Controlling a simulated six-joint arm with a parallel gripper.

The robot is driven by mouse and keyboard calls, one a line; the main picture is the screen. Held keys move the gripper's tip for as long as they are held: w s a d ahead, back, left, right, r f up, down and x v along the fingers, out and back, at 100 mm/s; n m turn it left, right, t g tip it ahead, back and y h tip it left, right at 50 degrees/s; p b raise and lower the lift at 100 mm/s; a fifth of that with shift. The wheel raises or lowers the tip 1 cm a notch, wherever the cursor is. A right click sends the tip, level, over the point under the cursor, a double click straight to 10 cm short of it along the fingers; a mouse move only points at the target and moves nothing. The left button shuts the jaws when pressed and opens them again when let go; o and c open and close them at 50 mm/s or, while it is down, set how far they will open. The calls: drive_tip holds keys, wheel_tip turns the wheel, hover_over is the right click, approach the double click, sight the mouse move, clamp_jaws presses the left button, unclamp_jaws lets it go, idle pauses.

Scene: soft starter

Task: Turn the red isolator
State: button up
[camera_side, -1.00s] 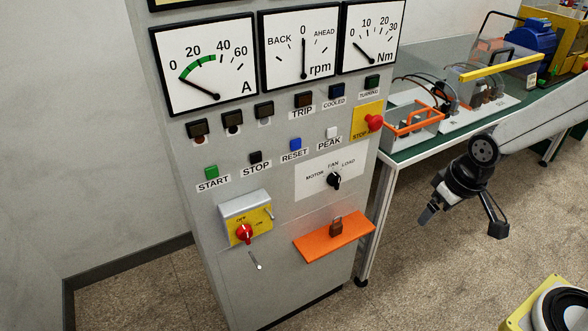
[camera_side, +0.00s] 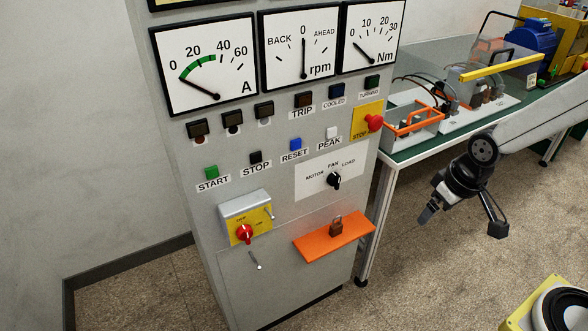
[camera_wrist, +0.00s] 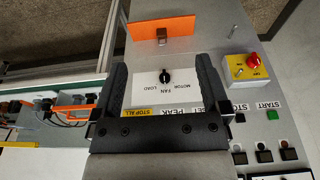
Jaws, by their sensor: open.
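The red isolator (camera_side: 245,232) is a red knob on a yellow plate, low on the left of the grey cabinet's front. It also shows in the wrist view (camera_wrist: 252,61), at the upper right, outside my fingers. My gripper (camera_side: 427,214) hangs in the air to the right of the cabinet, well apart from the isolator. In the wrist view my gripper (camera_wrist: 160,70) has its two black fingers spread wide with nothing between them. The black motor/fan/load selector shows in the gap behind them, on the panel.
An orange shelf (camera_side: 334,238) with a padlock (camera_side: 336,226) juts out to the right of the isolator. A red stop button (camera_side: 375,122) sticks out above. A green-topped bench (camera_side: 415,148) with equipment stands to the cabinet's right. The floor before the cabinet is clear.

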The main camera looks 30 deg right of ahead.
drive_tip(key=shift+r, duration=0.1)
drive_tip(key=shift+w+v, duration=0.5)
drive_tip(key=shift+v, duration=1.75)
drive_tip(key=w+a+r+n+t+y, duration=0.1)
drive_tip(key=w+a+n+t+y, duration=0.15)
drive_tip(key=w+a+t, duration=1.05)
drive_tip(key=w+a+t+h, duration=0.1)
drive_tip(key=w+a, duration=0.3)
drive_tip(key=a, duration=0.4)
drive_tip(key=w+a+t+h, duration=0.1)
drive_tip(key=w+a, duration=0.2)
drive_tip(key=a, duration=0.5)
approach(248, 238)
drive_tip(key=w, duration=0.2)
drive_tip(key=shift+w+a+f+h, duration=0.2)
drive_tip(key=shift+w+h, duration=0.05)
drive_tip(key=shift+w, duration=3.85)
